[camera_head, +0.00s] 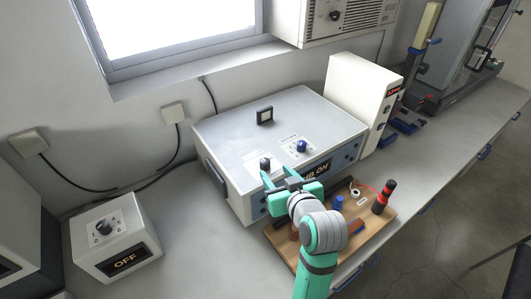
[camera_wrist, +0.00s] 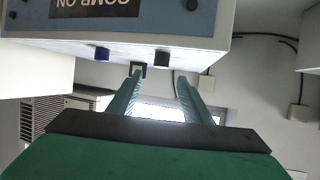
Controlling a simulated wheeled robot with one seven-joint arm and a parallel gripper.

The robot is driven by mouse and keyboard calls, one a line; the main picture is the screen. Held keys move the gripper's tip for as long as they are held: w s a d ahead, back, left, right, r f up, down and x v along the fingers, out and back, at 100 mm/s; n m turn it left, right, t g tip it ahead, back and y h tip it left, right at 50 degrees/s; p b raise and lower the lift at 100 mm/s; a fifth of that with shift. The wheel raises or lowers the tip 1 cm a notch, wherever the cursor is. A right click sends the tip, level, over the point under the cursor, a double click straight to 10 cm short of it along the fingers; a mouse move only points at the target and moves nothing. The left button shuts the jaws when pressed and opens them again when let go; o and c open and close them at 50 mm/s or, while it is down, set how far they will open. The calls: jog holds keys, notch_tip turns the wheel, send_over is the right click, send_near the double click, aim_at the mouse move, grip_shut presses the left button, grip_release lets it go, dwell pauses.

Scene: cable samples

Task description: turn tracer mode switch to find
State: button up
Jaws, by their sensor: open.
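A large grey box (camera_head: 225,130) on the bench carries a black knob (camera_head: 265,163) and a blue knob (camera_head: 301,146) on its top; their labels are too small to read, so I cannot tell which is the tracer mode switch. My gripper (camera_head: 277,178) is open and empty, close to the box's front near the black knob. In the wrist view the black knob (camera_wrist: 162,57) appears just beyond the fingertips (camera_wrist: 159,76), apparently not gripped, and the blue knob (camera_wrist: 102,53) lies left.
A smaller box (camera_head: 116,245) at left has a dial and an "OFF" display. A wooden board (camera_head: 283,245) with a red-black cylinder (camera_head: 383,197) and small parts lies under my arm. A white upright unit (camera_head: 352,90) stands right of the grey box.

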aim_at(266, 163)
jog(key=x, duration=1)
jog(key=shift+w+a, duration=0.15)
jog(key=shift+w, duration=0.05)
jog(key=c, duration=1.1)
